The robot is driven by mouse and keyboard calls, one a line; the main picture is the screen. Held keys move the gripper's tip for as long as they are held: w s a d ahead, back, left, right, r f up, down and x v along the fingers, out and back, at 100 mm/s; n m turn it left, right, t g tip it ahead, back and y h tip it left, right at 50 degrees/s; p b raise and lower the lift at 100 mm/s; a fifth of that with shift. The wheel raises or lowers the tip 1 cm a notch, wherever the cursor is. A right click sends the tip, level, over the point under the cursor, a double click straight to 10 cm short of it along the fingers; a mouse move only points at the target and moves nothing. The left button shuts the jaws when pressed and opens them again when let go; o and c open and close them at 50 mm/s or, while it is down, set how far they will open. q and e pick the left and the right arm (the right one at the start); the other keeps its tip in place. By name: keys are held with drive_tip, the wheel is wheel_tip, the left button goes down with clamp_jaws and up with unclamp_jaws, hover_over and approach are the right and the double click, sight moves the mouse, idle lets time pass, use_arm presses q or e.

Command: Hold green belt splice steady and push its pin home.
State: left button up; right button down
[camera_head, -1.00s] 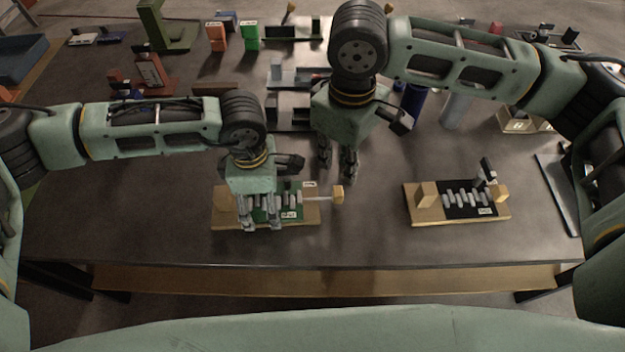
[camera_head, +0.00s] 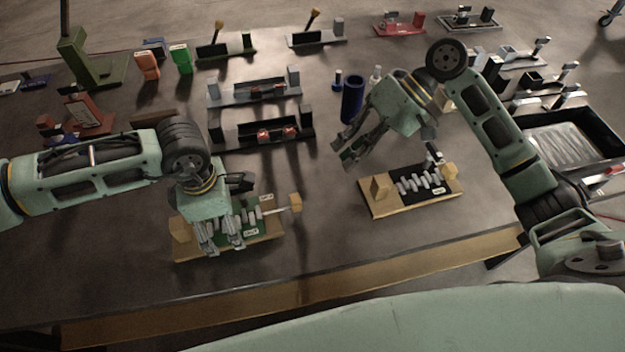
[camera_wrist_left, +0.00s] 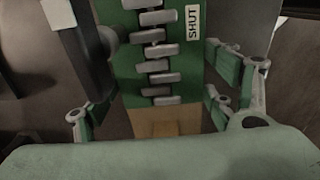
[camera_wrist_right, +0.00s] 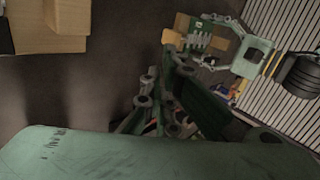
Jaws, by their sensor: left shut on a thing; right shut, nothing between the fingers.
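The green belt splice (camera_head: 262,226) lies on a wooden base (camera_head: 184,254) at the front left of the table. Silver lacing knuckles run along it. In the left wrist view the green splice (camera_wrist_left: 128,62) carries a SHUT label. Its pin ends in a wooden knob (camera_head: 296,202), which sticks out past the right end, with some shaft showing. My left gripper (camera_head: 224,248) is shut on the splice from above, and its fingers hide part of it. My right gripper (camera_head: 347,157) is shut and empty, in the air right of and behind the knob, apart from it.
A similar black splice (camera_head: 432,194) on a wooden base sits to the right, close to my right gripper. Black holders (camera_head: 262,141), a blue cylinder (camera_head: 352,100) and a black tray (camera_head: 610,150) stand behind. The table between the two splices is clear.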

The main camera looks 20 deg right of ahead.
sight(296, 202)
drive_tip(key=d, duration=0.2)
drive_tip(key=d+m, duration=0.1)
drive_tip(key=shift+s+d+f+t, duration=0.15)
drive_tip(key=shift+d+f+t, duration=0.15)
drive_tip(key=shift+f, duration=0.1)
drive_tip(key=x, duration=0.9)
drive_tip(key=shift+a, duration=0.35)
drive_tip(key=a, duration=0.3)
drive_tip(key=shift+a+f, duration=0.2)
drive_tip(key=shift+a, duration=0.5)
